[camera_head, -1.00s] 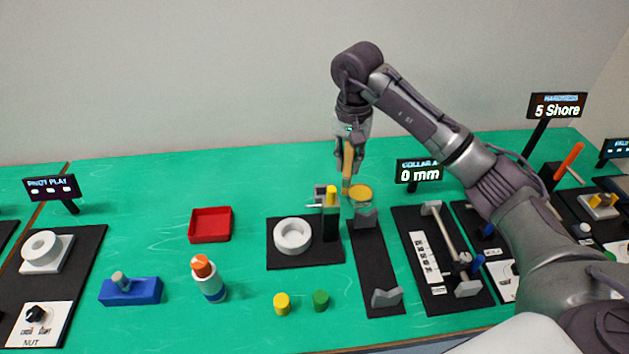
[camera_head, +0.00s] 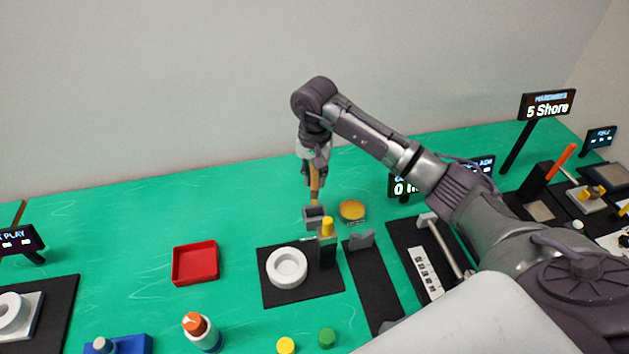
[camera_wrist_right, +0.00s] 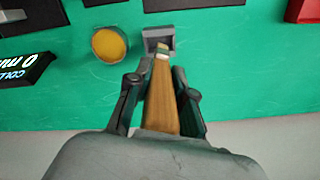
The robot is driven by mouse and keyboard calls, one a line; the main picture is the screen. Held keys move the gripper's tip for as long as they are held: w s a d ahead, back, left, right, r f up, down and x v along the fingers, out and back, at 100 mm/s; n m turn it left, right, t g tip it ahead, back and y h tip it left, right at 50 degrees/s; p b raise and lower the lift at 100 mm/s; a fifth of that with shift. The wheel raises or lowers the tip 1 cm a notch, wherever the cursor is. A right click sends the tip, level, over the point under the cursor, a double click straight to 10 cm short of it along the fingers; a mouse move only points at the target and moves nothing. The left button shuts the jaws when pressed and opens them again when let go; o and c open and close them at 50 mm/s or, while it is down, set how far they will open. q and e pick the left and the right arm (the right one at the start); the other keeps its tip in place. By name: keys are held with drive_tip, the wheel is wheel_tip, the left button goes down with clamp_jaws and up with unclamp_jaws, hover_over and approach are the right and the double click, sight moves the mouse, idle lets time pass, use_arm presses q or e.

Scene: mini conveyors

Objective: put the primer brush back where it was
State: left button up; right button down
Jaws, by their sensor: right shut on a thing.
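The primer brush (camera_head: 314,184) has a wooden handle and hangs roughly upright, tip down, in my right gripper (camera_head: 315,172). The right wrist view shows the fingers (camera_wrist_right: 160,95) shut on the brush's wooden handle (camera_wrist_right: 172,100). A small grey square holder (camera_head: 313,222) stands just below the brush tip. In the right wrist view the tip overlaps the near edge of the holder (camera_wrist_right: 153,33); I cannot tell whether it has entered. A round pot with a yellow-orange top (camera_head: 352,210) stands to the right of the holder. My left gripper is not in view.
A black post with a yellow top (camera_head: 327,245) stands close in front of the holder, beside a white ring (camera_head: 286,267) on a black mat. A red tray (camera_head: 195,262) is at left. A display (camera_head: 402,187) stands at right. The table behind the holder is clear.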

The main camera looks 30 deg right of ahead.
sight(315, 188)
wheel_tip(315, 188, down, 2)
drive_tip(key=shift+f+p, duration=0.2)
drive_tip(key=shift+p, duration=0.15)
drive_tip(key=shift+f, duration=0.1)
drive_tip(key=shift+f+b, duration=0.35)
drive_tip(key=shift+b, duration=0.15)
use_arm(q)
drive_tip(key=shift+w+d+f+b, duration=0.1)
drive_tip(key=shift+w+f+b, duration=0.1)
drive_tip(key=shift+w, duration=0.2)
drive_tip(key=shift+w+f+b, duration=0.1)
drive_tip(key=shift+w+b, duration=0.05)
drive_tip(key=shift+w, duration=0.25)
use_arm(e)
drive_tip(key=shift+f, duration=0.3)
drive_tip(key=c, duration=1)
unclamp_jaws()
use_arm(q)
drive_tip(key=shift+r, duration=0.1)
use_arm(e)
drive_tip(key=shift+r, duration=0.1)
